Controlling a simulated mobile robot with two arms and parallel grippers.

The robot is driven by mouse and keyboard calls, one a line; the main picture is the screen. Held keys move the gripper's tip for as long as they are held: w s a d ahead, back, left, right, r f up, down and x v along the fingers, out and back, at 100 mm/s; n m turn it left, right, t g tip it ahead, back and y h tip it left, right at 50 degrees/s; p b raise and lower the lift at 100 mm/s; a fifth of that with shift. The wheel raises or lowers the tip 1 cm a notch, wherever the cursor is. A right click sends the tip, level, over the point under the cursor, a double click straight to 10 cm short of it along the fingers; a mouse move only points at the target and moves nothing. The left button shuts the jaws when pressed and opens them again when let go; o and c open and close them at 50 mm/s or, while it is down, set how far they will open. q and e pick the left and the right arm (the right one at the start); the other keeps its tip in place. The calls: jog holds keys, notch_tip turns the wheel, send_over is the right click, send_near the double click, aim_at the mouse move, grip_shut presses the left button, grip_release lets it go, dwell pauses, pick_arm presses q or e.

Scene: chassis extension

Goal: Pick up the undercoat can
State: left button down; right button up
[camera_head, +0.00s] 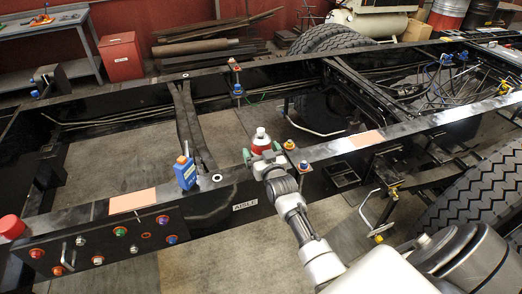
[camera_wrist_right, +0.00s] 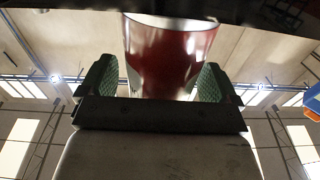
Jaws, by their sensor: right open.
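The undercoat can (camera_head: 261,142), red with a pale top, stands upright at the near black chassis rail, its lower part hidden behind my right gripper. My right gripper (camera_head: 262,153) is open, with one green-padded finger on each side of the can. In the right wrist view the red can (camera_wrist_right: 168,58) shows between the two fingers (camera_wrist_right: 154,80), with a small gap visible on either side. I cannot tell whether either pad touches it. My left gripper is not in view.
Black frame rails (camera_head: 330,148) and a large tire (camera_head: 480,195) lie to the right.

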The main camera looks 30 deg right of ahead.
jog(key=c, duration=1.2)
jog(key=shift+r, duration=0.1)
jog(key=shift+w+r, duration=0.1)
jog(key=shift+r, duration=0.05)
